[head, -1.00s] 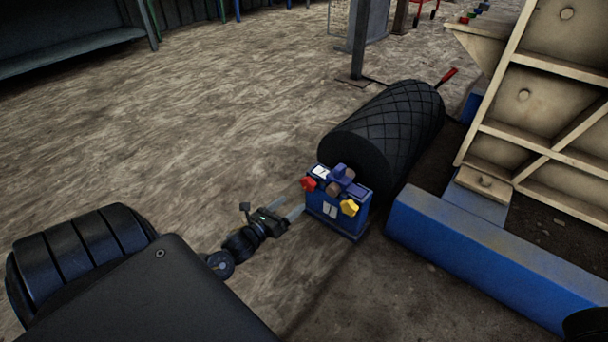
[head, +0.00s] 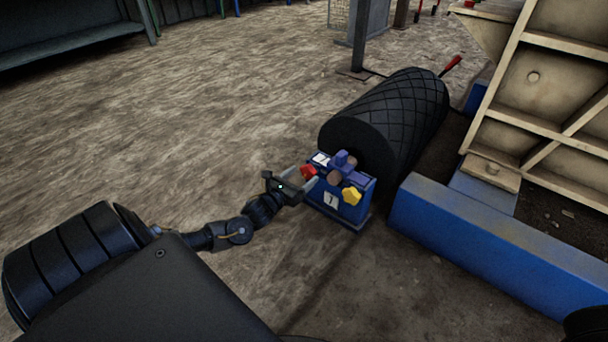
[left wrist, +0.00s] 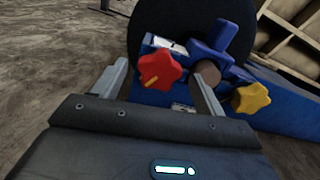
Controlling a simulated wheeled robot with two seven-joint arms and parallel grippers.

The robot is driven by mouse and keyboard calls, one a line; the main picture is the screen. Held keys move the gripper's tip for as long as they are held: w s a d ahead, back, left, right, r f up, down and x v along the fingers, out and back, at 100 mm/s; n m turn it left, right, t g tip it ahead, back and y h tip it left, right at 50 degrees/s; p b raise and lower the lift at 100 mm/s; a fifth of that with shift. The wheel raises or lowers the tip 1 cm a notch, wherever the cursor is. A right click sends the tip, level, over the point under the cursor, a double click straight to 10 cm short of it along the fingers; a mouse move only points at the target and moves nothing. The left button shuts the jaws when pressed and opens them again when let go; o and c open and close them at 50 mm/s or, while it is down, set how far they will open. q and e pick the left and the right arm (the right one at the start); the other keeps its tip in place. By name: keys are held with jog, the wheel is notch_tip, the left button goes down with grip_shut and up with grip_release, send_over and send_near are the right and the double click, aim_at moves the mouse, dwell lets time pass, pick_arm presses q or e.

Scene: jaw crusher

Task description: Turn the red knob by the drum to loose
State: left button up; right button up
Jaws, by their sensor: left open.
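The red knob (head: 308,172) is star-shaped and sits on the left part of a blue box (head: 328,205) in front of the black drum (head: 400,115). In the left wrist view the red knob (left wrist: 159,70) shows an orange mark on its face. My left gripper (head: 308,184) is open, its fingers pointing at the box. In the left wrist view the red knob appears between the two fingers, nearer the left one; I cannot tell whether they touch it. My right gripper is not in view.
A yellow star knob (head: 351,195) sits on the right of the same box. A blue clamp-like piece (head: 342,162) stands between the knobs. A blue beam (head: 480,245) and a beige ribbed frame (head: 540,90) stand to the right. The floor to the left is open.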

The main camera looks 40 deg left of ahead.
pick_arm(q)
jog(key=shift+w, duration=0.7)
